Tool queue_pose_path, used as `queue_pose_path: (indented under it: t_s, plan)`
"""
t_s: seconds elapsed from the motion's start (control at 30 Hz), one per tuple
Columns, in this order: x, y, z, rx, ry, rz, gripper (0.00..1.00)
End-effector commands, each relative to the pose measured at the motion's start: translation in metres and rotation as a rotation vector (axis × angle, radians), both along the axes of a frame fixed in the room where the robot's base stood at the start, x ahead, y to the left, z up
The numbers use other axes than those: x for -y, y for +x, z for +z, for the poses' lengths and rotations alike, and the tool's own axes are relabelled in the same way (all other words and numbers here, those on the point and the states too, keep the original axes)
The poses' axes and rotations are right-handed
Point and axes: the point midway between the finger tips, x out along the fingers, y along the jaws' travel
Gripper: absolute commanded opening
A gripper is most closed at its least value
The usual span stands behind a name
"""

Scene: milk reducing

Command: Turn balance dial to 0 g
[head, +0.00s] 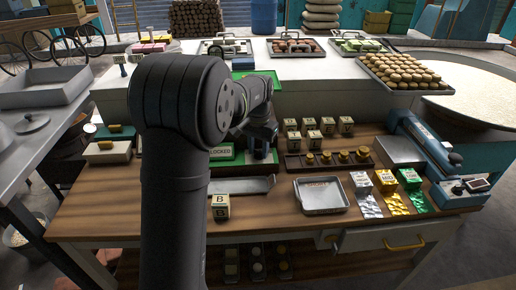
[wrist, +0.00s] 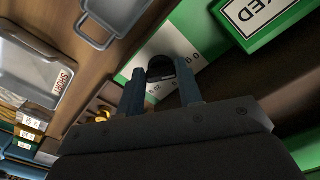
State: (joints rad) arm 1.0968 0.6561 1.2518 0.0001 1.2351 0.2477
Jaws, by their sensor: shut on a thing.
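The balance dial shows in the wrist view as a dark round knob (wrist: 160,66) on a white and green panel (wrist: 168,42) with small printed digits. My gripper (wrist: 160,84) has its two blue-grey fingers on either side of the knob and is shut on it. The dial's pointer and the value it is set to cannot be made out. In the head view my gripper (head: 262,150) is low over the back of the wooden bench, beside a green sign (head: 246,151) reading "LOCKED". My arm hides much of the balance there.
A metal tray (head: 321,209) and a small block marked B (head: 220,207) are on the bench (head: 120,205) front. A rack of brass weights (head: 330,165) and several lettered blocks (head: 328,125) stand right of my gripper. A blue device (head: 425,145) is at the right end.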

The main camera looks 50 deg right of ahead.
Motion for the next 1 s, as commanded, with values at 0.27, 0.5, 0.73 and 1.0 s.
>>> queue_pose_path:
  t_s: [0.27, 0.5, 0.73, 1.0]
  plan:
    - [0.0013, -0.0001, 0.0013, 0.002, -0.005, 0.049, 0.1]
    - [0.0014, 0.0, 0.0014, 0.002, -0.006, 0.052, 0.1]
    - [0.0012, 0.0, 0.0012, 0.001, -0.005, 0.051, 0.55]
    - [0.0006, -0.0001, 0.001, 0.001, -0.003, 0.051, 0.55]
